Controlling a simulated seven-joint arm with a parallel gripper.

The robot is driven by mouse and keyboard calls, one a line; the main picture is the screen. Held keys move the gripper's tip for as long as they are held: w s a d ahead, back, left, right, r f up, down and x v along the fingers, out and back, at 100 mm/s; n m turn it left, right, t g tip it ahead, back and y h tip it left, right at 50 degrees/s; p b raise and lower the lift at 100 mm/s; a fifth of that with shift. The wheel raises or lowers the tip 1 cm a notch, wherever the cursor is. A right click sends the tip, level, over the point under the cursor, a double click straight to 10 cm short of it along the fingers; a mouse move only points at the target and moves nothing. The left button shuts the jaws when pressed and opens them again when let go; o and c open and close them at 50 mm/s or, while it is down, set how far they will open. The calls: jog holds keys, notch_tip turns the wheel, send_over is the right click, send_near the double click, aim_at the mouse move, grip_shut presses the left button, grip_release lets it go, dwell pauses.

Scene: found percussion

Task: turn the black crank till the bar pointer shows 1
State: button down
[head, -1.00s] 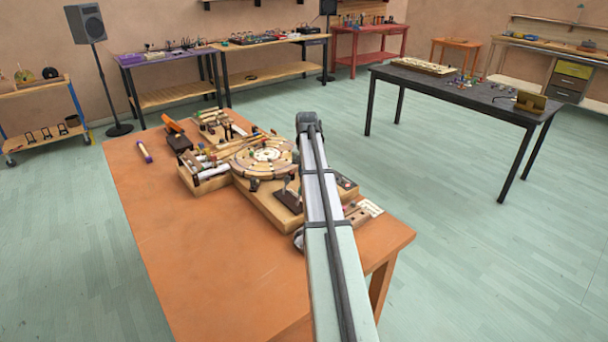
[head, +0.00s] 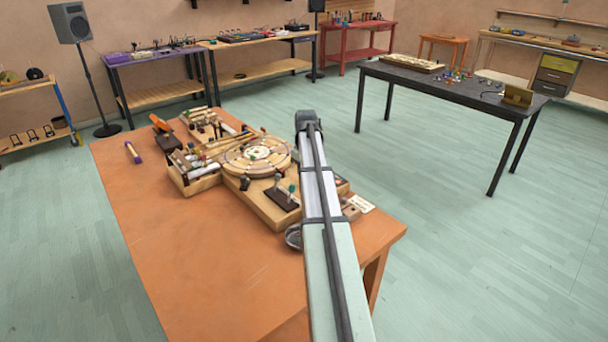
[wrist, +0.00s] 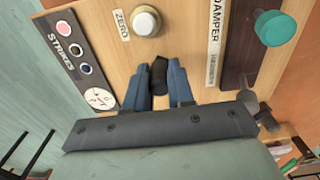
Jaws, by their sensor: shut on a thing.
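In the wrist view my gripper (wrist: 159,70) has its two blue fingers shut on a black upright grip, the black crank (wrist: 158,79). The crank stands between the fingertips over the wooden board (wrist: 190,50); its lower part is hidden by my gripper. A small white round dial (wrist: 102,98) sits on the dark strip with the "STRIKES" label, left of the fingers. Its marks are too small to read, and I cannot make out a bar pointer. In the head view my own arm hides the gripper and crank.
A white knob (wrist: 145,21) by the "ZERO" label lies just beyond the fingers. A teal knob (wrist: 276,28) stands at the right by the "DAMPER" label. In the head view a round wooden disc (head: 257,156) sits on the device; the orange table (head: 190,235) is bare at front left.

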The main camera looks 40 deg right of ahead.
jog(key=shift+d+n, duration=0.1)
jog(key=shift+n, duration=0.2)
jog(key=c, duration=1)
grip_release()
jog(key=shift+o, duration=0.2)
jog(key=shift+r, duration=0.1)
notch_tip(320, 180, up, 14)
jog(key=shift+f, duration=0.2)
